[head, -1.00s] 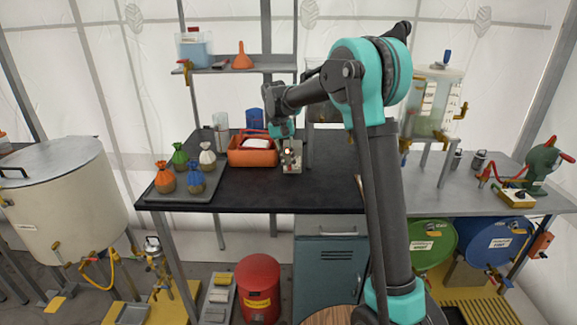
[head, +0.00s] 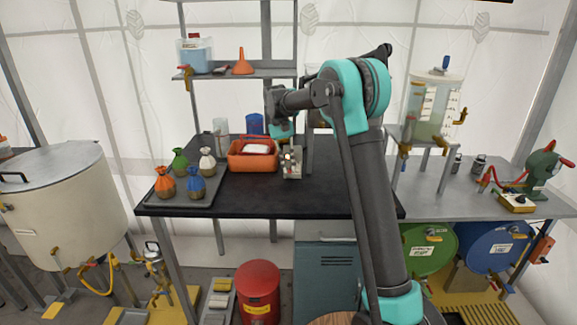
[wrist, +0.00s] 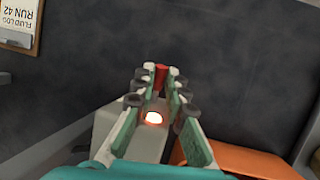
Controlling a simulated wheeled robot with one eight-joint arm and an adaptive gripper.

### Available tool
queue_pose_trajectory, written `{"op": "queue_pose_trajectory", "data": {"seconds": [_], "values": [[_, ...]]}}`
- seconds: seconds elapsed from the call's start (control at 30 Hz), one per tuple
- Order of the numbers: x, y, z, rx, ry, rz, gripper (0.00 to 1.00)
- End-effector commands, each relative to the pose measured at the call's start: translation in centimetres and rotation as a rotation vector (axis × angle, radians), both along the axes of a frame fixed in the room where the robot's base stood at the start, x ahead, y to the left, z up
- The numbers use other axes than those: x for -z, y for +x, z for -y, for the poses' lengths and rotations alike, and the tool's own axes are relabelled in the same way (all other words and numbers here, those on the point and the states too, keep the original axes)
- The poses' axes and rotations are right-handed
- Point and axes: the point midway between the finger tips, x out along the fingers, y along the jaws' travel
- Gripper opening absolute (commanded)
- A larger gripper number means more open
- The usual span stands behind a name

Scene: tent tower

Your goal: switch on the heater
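A small pale box, which looks like the heater (head: 292,173), sits on the black worktop right of the orange tray. In the wrist view its pale top (wrist: 107,127) shows with a glowing orange-white lamp (wrist: 153,118). A small red part (wrist: 161,75) shows between the fingertips; I cannot tell whether they touch it. My gripper (wrist: 160,80) points down over the box, its green-padded fingers apart with a gap between them. In the head view my gripper (head: 288,150) is close above the box, and its fingertips are hard to make out.
The orange tray (head: 253,163) stands close on the left, and its edge shows in the wrist view (wrist: 240,162). Several tied sacks stand on a dark tray (head: 208,193) farther left. A clipboard (wrist: 18,22) is in the wrist view's corner. The black worktop (head: 260,197) in front is clear.

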Motion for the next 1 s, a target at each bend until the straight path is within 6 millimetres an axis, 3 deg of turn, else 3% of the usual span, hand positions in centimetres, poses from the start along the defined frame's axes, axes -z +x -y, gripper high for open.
{"op": "queue_pose_trajectory", "data": {"seconds": [0.03, 0.13, 0.53, 1.0], "values": [[0.0, 0.0, 0.0, 0.000, 0.000, 0.000, 0.20], [0.0, 0.0, 0.0, 0.000, 0.000, 0.000, 0.32], [-0.6, 0.2, -0.1, 0.000, 0.000, 0.000, 0.33], [-8.3, 3.2, -1.8, 0.000, 0.000, 0.000, 0.33]]}}
